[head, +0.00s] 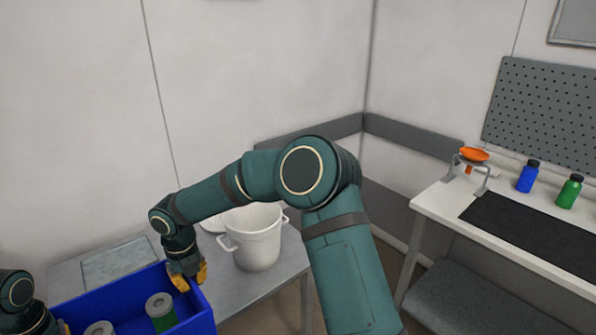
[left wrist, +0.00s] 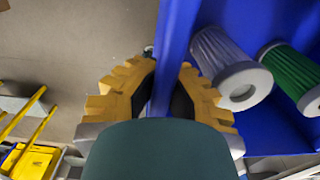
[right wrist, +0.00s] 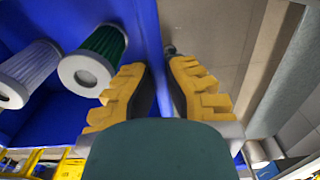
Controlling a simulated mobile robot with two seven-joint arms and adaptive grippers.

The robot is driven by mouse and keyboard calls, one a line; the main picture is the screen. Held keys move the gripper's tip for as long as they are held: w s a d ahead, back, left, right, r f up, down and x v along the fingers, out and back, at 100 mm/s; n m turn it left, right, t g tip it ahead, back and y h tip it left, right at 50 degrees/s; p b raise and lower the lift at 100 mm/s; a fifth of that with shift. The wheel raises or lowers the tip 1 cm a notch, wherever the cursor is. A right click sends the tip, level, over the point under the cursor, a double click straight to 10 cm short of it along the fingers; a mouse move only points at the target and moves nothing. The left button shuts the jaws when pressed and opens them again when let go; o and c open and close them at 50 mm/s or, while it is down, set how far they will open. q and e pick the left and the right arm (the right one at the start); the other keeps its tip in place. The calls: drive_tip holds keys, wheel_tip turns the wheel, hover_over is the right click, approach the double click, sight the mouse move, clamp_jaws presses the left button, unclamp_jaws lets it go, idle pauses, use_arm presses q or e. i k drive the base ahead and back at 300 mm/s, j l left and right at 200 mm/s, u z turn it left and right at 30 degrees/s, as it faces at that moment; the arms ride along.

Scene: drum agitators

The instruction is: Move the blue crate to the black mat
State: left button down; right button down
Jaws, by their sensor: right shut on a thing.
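My right gripper (head: 189,279) is shut on the crate's right wall, one finger each side, as the right wrist view (right wrist: 160,65) shows. My left gripper (left wrist: 167,68) has its fingers close against both faces of the opposite wall and looks shut on it. The black mat (head: 530,232) lies bare on the white table at the right.
A white two-handled pot (head: 254,240) stands just right of the crate on the grey table (head: 275,284).

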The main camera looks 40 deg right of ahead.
sight(534, 228)
drive_tip(key=z, duration=2.9)
drive_tip(key=i+j+z, duration=0.1)
drive_tip(key=i+j, duration=0.25)
drive_tip(key=i, duration=0.05)
